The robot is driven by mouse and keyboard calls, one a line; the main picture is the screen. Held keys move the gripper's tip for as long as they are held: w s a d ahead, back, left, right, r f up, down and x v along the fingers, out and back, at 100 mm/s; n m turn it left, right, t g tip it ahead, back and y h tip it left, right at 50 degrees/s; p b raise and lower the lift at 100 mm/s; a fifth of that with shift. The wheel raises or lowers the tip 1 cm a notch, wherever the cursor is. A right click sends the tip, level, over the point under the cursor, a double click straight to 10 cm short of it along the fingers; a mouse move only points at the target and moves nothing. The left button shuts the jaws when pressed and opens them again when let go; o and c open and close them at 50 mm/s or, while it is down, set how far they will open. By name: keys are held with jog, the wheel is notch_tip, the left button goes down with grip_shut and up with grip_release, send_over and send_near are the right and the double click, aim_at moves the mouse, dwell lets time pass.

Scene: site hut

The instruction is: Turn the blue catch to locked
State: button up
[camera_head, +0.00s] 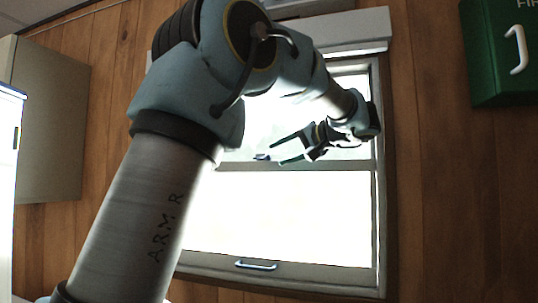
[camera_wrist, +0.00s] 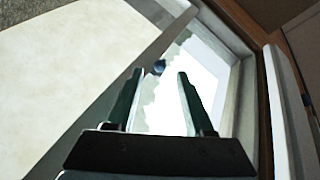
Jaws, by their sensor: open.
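The small blue catch (camera_head: 261,156) sits on the meeting rail in the middle of the window. In the wrist view it is a small dark blue piece (camera_wrist: 159,67) on the rail, seen between and beyond my fingertips. My gripper (camera_head: 277,156) is open, its fingers pointing left towards the catch, a short way to its right. The wrist view shows both fingers (camera_wrist: 160,75) spread apart with nothing between them. I cannot tell from its small size which way the catch lever is turned.
The window frame (camera_head: 377,220) stands in a wood-plank wall. A blue pull handle (camera_head: 256,265) is on the bottom rail. A blind box (camera_head: 360,30) runs above. A green first-aid box (camera_head: 490,75) hangs right; a grey cabinet (camera_head: 50,130) stands left. My arm covers the window's left side.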

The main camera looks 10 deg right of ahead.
aim_at(270, 157)
jog(key=shift+p+x, duration=0.7)
jog(key=shift+x, duration=2.05)
jog(key=shift+c, duration=0.4)
grip_shut()
